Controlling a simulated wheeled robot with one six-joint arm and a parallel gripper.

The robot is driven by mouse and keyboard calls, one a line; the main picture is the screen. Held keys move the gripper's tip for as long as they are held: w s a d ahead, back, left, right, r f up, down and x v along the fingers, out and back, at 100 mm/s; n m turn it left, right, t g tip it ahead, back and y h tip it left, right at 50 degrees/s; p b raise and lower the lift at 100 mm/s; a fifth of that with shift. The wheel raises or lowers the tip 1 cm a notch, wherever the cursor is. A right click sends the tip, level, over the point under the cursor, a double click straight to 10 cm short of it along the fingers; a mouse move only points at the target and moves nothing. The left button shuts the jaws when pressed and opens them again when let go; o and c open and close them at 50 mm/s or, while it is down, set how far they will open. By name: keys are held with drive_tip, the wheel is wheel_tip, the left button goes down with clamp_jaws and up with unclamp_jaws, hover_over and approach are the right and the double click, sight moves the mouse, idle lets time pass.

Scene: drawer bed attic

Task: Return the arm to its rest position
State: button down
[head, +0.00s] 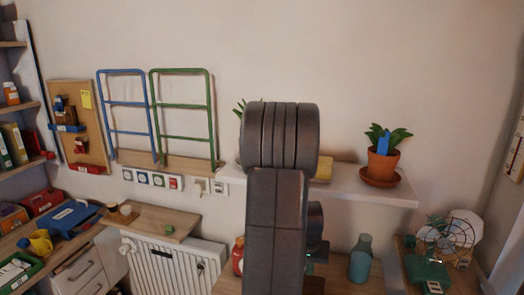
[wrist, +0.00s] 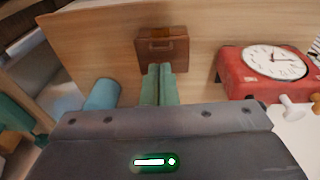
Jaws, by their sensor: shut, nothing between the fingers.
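My arm stands upright in the middle of the head view and hides part of the white wall shelf and the desk behind it. My gripper is not clearly visible in the head view. In the wrist view my gripper (wrist: 160,84) shows as two green fingers close together, shut and empty. Its tips point toward a small brown case (wrist: 161,48) on a wooden surface. I cannot tell whether they touch it.
A red clock (wrist: 270,65) is right of the gripper and a teal bottle (wrist: 102,95) is left. In the head view, a potted plant (head: 383,160) stands on the white shelf (head: 345,186). A fan (head: 447,236) is at right, a radiator (head: 175,266) at lower left.

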wheel_tip(320, 180, up, 6)
drive_tip(key=f+b, duration=0.1)
drive_tip(key=f, duration=0.4)
drive_tip(key=w+f+b, duration=0.1)
drive_tip(key=f, duration=0.4)
drive_tip(key=d+f+b, duration=0.1)
drive_tip(key=f, duration=0.4)
drive_tip(key=shift+w+f, duration=0.1)
drive_tip(key=shift+w, duration=0.25)
drive_tip(key=shift+s+r+p, duration=0.3)
drive_tip(key=shift+r+p, duration=0.55)
drive_tip(key=shift+p, duration=0.05)
drive_tip(key=shift+w+r+p, duration=0.2)
drive_tip(key=shift+w+p, duration=0.2)
drive_tip(key=shift+p, duration=0.1)
wheel_tip(320, 180, up, 13)
drive_tip(key=s+a+b, duration=0.1)
drive_tip(key=s, duration=0.1)
drive_tip(key=shift+a, duration=0.25)
